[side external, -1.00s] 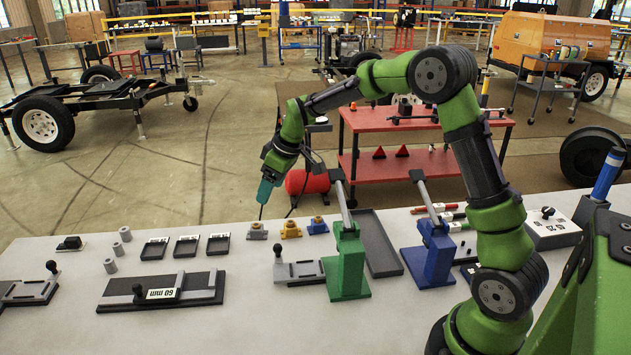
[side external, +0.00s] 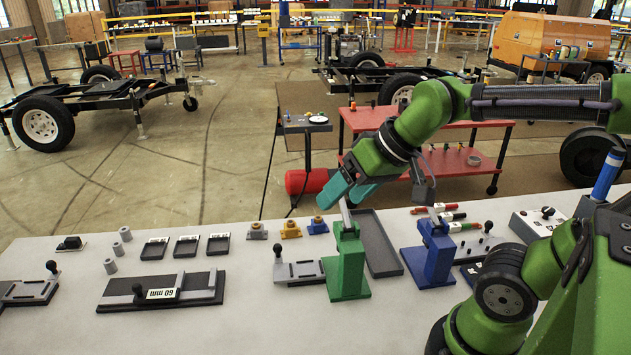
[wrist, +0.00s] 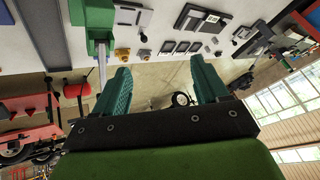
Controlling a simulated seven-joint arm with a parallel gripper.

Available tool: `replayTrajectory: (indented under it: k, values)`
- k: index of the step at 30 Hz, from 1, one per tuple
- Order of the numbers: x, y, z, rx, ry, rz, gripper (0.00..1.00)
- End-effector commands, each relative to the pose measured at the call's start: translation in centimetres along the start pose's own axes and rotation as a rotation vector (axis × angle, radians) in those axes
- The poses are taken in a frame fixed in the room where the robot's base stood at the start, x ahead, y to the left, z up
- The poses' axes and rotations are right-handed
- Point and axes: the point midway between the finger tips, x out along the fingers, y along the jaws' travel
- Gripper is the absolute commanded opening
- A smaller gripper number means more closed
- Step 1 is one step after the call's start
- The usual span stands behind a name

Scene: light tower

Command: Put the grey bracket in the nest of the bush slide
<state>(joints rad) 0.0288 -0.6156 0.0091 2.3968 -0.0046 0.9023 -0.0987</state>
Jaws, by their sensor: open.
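The grey bracket (side external: 257,231) stands at the table's far edge in the side view, left of a yellow bracket (side external: 290,229) and a blue bracket (side external: 318,226). A grey slide with a black knob (side external: 302,272) lies in front of them, beside the green clamp stand; whether it is the bush slide is unclear, as another slide (side external: 30,290) sits at the far left. My gripper (side external: 349,190) is above and behind the green stand, right of the brackets. In the wrist view my gripper (wrist: 161,68) is open, with nothing between its fingers.
The green stand (side external: 347,265) and blue stand (side external: 429,255) rise with slanting bars near my gripper. A grey tray (side external: 380,245) lies between them. A 60 mm fixture (side external: 162,291), small trays and grey cylinders occupy the left. The front of the table is clear.

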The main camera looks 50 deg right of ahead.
Motion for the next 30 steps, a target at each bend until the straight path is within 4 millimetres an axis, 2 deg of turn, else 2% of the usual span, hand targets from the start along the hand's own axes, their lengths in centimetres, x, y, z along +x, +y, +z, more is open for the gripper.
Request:
replayTrajectory:
  k: [3, 4, 6, 19, 23, 26, 30]
  values:
    - [-0.6, 0.2, 2.2, 0.055, 0.018, -0.021, 0.73]
    - [-0.7, 0.2, 2.5, 0.065, 0.020, -0.024, 0.78]
    - [-0.8, 0.3, 2.9, 0.078, 0.022, -0.028, 0.78]
    - [-0.7, 0.3, 3.0, 0.084, 0.020, -0.027, 0.78]
    - [0.5, 0.7, 3.2, 0.095, -0.029, -0.006, 0.78]
    - [1.8, 0.7, 1.8, 0.106, -0.076, 0.020, 0.78]
    - [4.2, 0.6, -2.2, 0.097, -0.152, 0.065, 0.78]
